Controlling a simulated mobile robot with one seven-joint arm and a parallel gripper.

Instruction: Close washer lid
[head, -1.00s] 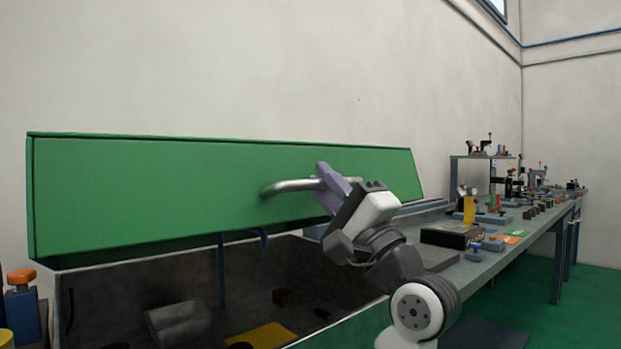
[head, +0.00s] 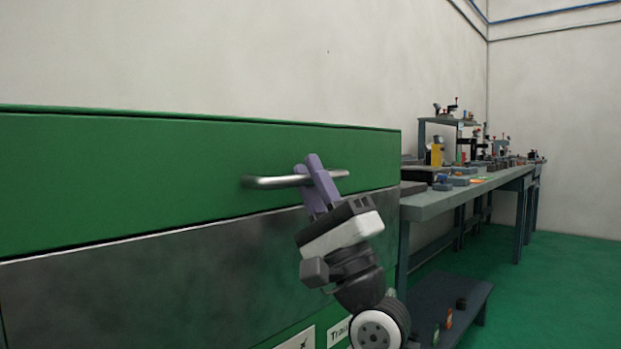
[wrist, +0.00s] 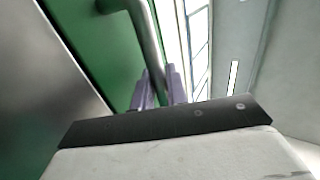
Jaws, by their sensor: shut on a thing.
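The washer lid (head: 120,180) is the long green panel across the left of the head view. Its lower edge lies close along the top of the grey washer body (head: 150,290), and the tub's inside is hidden. A silver bar handle (head: 265,182) sticks out from the lid's front. My gripper (head: 318,172) is shut on the handle near its right end, with its purple fingers around the bar. In the wrist view the fingers (wrist: 160,88) flank the handle (wrist: 148,40), beside the green lid (wrist: 95,50).
A long grey workbench (head: 450,195) with several tools and fixtures runs back to the right of the washer. A low dark shelf (head: 450,305) holding small items lies under it. The green floor (head: 510,290) at right is clear.

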